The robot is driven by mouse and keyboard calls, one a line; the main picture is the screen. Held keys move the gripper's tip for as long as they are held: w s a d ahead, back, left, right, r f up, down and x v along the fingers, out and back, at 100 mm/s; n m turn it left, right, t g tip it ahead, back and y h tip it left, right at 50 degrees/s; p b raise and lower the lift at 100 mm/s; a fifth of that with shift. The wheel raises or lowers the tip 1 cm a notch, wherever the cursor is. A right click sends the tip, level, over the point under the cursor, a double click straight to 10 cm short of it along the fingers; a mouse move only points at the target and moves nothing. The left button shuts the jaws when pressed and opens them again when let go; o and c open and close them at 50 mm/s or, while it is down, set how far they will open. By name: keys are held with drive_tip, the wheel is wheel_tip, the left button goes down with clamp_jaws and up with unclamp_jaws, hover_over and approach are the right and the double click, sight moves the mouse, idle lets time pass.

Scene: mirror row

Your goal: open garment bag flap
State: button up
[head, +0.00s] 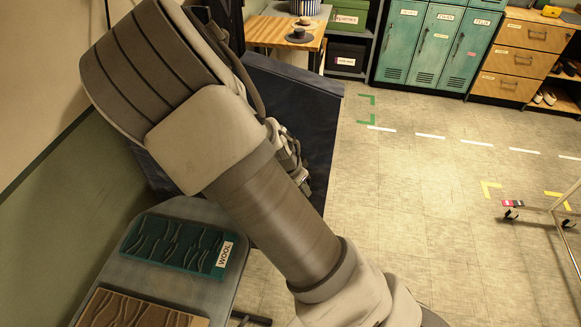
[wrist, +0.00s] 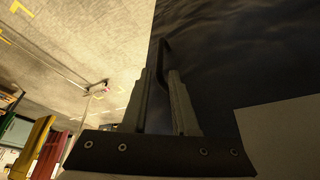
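The garment bag (head: 300,105) is a large dark navy piece behind my arm in the head view. My arm hides much of it, and I cannot make out the flap's edges. In the wrist view a dark, rippled surface (wrist: 255,60), probably the bag, fills the upper right. My gripper (wrist: 162,72) is in front of it, fingers pointing up in the picture. A thin dark curved piece (wrist: 166,48), perhaps a handle, shows at the fingertips. I cannot tell whether the fingers grip it. In the head view my gripper (head: 303,180) is small against the bag.
A grey table (head: 190,285) with a teal panel (head: 175,243) labelled WOOL and a brown panel (head: 140,312) stands at lower left. Teal lockers (head: 430,45), a wooden table (head: 275,32) and drawers (head: 510,60) line the back. A wheeled rack (head: 545,210) stands right; floor between is mostly clear.

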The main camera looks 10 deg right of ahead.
drive_tip(key=p+v, duration=0.2)
drive_tip(key=v, duration=0.9)
drive_tip(key=shift+r, duration=0.15)
drive_tip(key=shift+s+a, duration=0.1)
drive_tip(key=s+d+r+n+t+y+b, duration=0.1)
drive_tip(key=s+d+r+n, duration=0.1)
drive_tip(key=s+r+n, duration=0.3)
drive_tip(key=s+d+r+n+t+y, duration=0.2)
drive_tip(key=s+r+n, duration=0.3)
drive_tip(key=s+r, duration=0.6)
wheel_tip(320, 180, up, 2)
drive_tip(key=shift+s+d+r+n+y+b, duration=0.15)
drive_tip(key=shift+s+d+n+y+b, duration=0.2)
drive_tip(key=shift+d, duration=0.25)
drive_tip(key=shift+w, duration=0.1)
